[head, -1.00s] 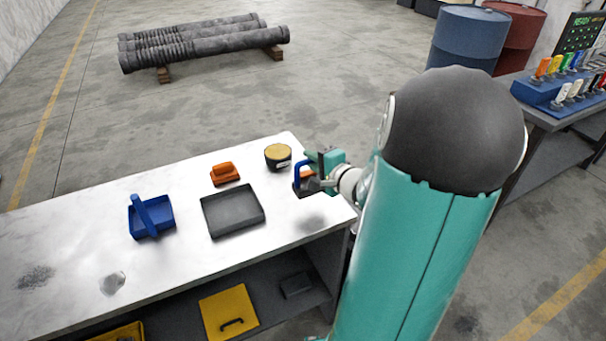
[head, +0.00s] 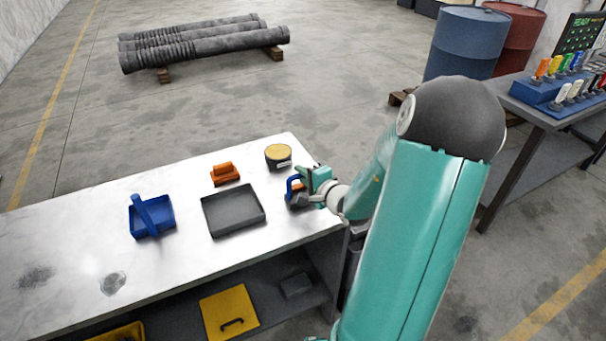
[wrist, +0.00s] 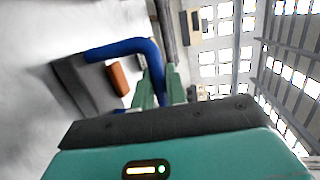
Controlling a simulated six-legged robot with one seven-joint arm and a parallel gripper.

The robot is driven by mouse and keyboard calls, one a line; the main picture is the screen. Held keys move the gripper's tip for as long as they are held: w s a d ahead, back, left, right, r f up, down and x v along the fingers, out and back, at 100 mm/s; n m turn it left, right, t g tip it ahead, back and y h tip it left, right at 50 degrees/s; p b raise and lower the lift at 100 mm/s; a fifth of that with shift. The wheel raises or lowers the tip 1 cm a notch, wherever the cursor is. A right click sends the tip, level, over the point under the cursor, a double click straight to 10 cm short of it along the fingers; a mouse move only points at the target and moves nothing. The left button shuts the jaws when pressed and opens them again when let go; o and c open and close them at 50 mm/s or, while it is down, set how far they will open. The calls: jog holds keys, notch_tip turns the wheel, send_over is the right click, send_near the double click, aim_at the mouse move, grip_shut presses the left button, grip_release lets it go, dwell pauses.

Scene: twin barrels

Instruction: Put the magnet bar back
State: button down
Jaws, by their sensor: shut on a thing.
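The magnet bar (head: 297,201) has a dark grey body, a blue arched handle and an orange part under the handle. My gripper (head: 305,180) is shut on the blue handle, at the right end of the white workbench (head: 80,240). In the wrist view the fingers (wrist: 159,92) close on one leg of the handle, and the grey body of the bar (wrist: 85,88) shows to the left, tilted in the picture. The bar is low over the bench or touching it; I cannot tell which.
An empty dark tray (head: 233,211) lies left of the bar. A dark pot with a tan top (head: 278,154) stands close behind my gripper. An orange handled block (head: 225,174) and a blue handled tray (head: 158,218) are further left.

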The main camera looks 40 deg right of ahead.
jog(key=c, duration=1.4)
grip_release()
